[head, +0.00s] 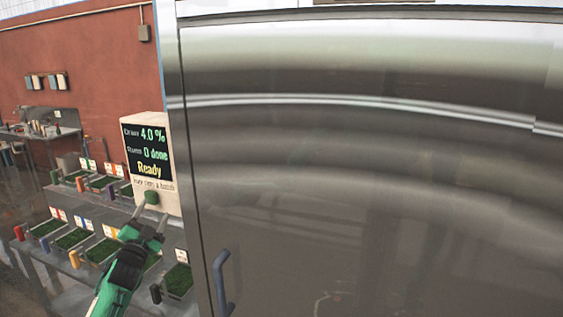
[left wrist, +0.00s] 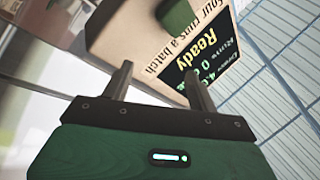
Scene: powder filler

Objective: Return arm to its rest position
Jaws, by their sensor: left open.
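My left gripper (head: 149,220) is raised in front of the powder filler's display box (head: 155,200), just below its green knob (head: 151,197). Its two fingers are apart with nothing between them. In the left wrist view the open fingers (left wrist: 160,85) point toward the box (left wrist: 120,35), and the green knob (left wrist: 175,15) shows beyond them near the top edge. The screen (head: 147,150) reads "Draw 4.0 %", "Runs 0 done" and "Ready". I cannot tell from these views whether the fingers touch the box. My right gripper is not in view.
A large steel door (head: 380,170) with a blue handle (head: 221,283) fills the right side, close to my left arm. Trays of green material (head: 72,239) with coloured cylinders stand on stepped shelves around the gripper. A red brick wall (head: 80,60) is behind.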

